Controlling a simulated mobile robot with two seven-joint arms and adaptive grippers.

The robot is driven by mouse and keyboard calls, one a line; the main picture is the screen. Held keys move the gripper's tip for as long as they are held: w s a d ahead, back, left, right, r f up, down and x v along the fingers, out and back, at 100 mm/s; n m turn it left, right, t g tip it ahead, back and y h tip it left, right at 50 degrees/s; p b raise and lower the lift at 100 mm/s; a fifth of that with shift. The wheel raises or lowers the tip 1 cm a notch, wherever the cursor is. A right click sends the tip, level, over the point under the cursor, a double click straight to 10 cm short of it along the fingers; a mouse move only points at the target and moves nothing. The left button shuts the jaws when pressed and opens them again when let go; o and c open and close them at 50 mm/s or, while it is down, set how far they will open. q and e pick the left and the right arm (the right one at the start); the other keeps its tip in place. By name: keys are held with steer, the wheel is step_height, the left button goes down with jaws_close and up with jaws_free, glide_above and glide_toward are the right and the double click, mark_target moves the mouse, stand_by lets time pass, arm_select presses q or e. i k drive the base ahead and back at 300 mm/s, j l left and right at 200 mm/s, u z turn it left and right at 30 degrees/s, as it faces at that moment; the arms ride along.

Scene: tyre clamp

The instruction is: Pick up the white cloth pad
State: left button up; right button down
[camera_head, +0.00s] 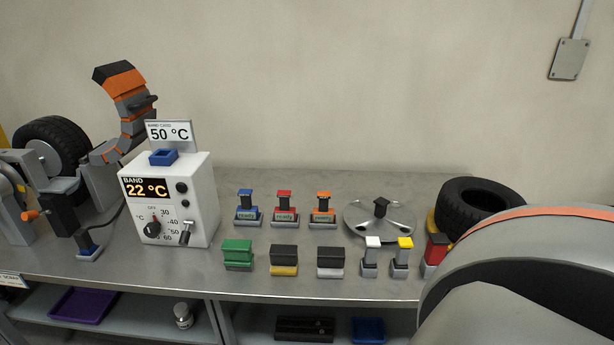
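A small piece with a white top (373,242) and a grey base stands upright at the front right of the metal bench (290,285). It is the only small white-topped piece in the row, but I cannot tell from here whether it is cloth. A yellow-topped piece (404,244) stands just right of it, and a black block on a grey base (330,256) stands to its left. Neither of my grippers shows. A large grey arm link of mine fills the lower right and hides that part of the bench.
A red-topped piece (436,246) stands near my arm. Behind are a round metal plate (408,224) and a tyre (478,203). Blue (247,205), red (284,205) and orange (322,205) pieces stand left, beside the white control box (200,190). Green (237,248) and black-yellow (284,254) blocks stand in front.

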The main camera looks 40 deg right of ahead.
mark_target(330, 260)
steer(key=z, duration=1.55)
steer(key=i+j, duration=0.15)
steer(key=j, duration=0.2)
steer(key=i+j+z, duration=0.1)
steer(key=j, duration=0.3)
